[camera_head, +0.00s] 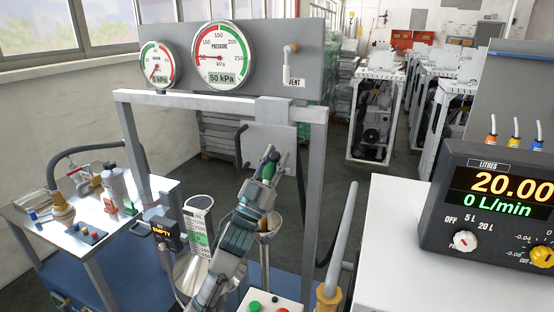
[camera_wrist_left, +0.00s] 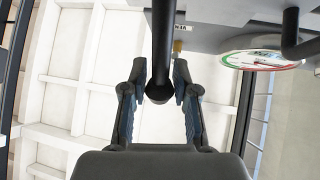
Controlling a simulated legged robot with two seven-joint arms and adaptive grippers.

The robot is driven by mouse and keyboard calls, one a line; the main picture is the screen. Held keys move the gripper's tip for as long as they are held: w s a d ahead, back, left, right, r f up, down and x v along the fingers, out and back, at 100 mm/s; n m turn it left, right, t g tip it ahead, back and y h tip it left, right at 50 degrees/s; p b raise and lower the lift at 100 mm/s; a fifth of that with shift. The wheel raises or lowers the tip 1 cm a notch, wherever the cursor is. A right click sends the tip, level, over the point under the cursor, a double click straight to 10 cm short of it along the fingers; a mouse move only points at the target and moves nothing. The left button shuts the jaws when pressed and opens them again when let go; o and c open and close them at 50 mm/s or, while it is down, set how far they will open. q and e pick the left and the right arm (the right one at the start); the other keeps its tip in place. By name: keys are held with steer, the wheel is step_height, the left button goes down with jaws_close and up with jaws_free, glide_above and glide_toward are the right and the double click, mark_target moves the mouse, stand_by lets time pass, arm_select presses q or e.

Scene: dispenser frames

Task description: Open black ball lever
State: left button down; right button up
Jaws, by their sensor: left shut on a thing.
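The black ball lever (camera_wrist_left: 159,92) shows in the left wrist view as a dark rod coming down from the top, with a round black ball at its end. My left gripper (camera_wrist_left: 160,80) has one finger on each side of the ball and is shut on it. In the head view my left gripper (camera_head: 270,165) is in front of the grey frame, below the gauge panel. The ball is not clear there, as the fingers cover that spot. My right gripper is not in view.
The gauge panel (camera_head: 262,50) with two round dials stands above a grey frame (camera_head: 316,180). A metal side table (camera_head: 60,245) with small items is at left. A white cabinet (camera_head: 390,260) and a black flow display (camera_head: 490,205) reading 0 L/min are at right.

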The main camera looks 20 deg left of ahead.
arm_select(q)
steer(key=shift+d+f, duration=0.15)
steer(key=shift+f, duration=0.15)
steer(key=c, duration=1.1)
jaws_free()
steer(key=shift+c, duration=0.2)
steer(key=shift+r, duration=0.1)
steer(key=shift+s, duration=0.1)
steer(key=v, duration=1.2)
